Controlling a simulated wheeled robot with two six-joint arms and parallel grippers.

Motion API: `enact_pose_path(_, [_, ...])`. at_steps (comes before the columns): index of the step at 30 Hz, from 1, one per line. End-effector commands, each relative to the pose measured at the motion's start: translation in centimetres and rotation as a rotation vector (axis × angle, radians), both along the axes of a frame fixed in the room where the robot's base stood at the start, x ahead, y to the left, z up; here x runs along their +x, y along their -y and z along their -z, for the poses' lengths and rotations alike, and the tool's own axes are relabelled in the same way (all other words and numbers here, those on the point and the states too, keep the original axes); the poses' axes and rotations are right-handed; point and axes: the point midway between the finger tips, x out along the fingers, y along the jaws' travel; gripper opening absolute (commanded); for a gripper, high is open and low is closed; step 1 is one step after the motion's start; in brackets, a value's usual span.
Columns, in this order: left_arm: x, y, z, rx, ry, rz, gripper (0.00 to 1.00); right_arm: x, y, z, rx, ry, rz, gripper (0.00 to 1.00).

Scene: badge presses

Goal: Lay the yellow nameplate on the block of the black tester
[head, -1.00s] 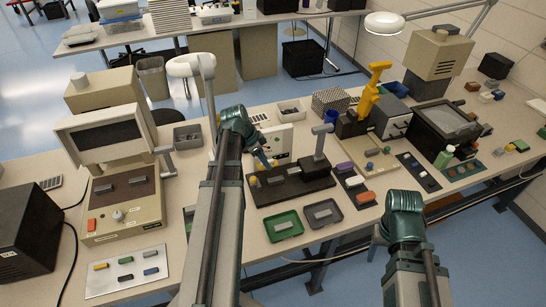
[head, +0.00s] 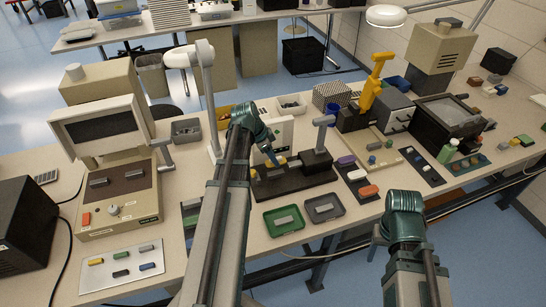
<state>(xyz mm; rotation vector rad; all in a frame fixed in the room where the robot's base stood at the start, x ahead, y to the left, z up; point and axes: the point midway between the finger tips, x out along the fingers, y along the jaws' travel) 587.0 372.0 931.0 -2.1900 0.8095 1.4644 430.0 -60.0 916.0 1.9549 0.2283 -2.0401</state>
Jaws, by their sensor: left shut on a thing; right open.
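The black tester (head: 312,181) stands mid-table, with a dark base, a grey block on it and an upright post with a grey lever at its right. My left gripper (head: 274,160) reaches down over its base from behind and is shut on the yellow nameplate (head: 282,160). The nameplate shows at the fingertips, close above the block; whether they touch I cannot tell. Another small yellow spot shows at the base's left end. My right gripper (head: 376,242) hangs near the table's front edge, away from the tester. It is open and mostly hidden by its arm.
A green tray (head: 270,232) and a dark grey tray (head: 312,217) lie in front of the tester. A beige press (head: 117,190) stands left, beside a white card (head: 90,283) with several coloured plates. A yellow-levered press (head: 371,95) stands right behind.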

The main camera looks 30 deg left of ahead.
Motion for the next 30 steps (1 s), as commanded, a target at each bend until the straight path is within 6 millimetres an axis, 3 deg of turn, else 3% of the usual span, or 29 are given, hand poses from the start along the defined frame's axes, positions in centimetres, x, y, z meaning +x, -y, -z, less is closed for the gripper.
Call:
enact_pose_path(1, [0.0, 0.0, 1.2, 0.0, 0.0, 0.0, 0.0, 0.0, 0.0, 1.2, 0.0, 0.0, 0.0, 0.6])
enact_pose_path(10, [0.0, 0.0, 4.2, 0.0, 0.0, 0.0, 0.0, 0.0, 0.0, 4.2, 0.0, 0.0, 0.0, 0.6])
enact_pose_path(30, [0.0, 0.0, 4.5, 0.0, 0.0, 0.0, 0.0, 0.0, 0.0, 4.5, 0.0, 0.0, 0.0, 0.6])
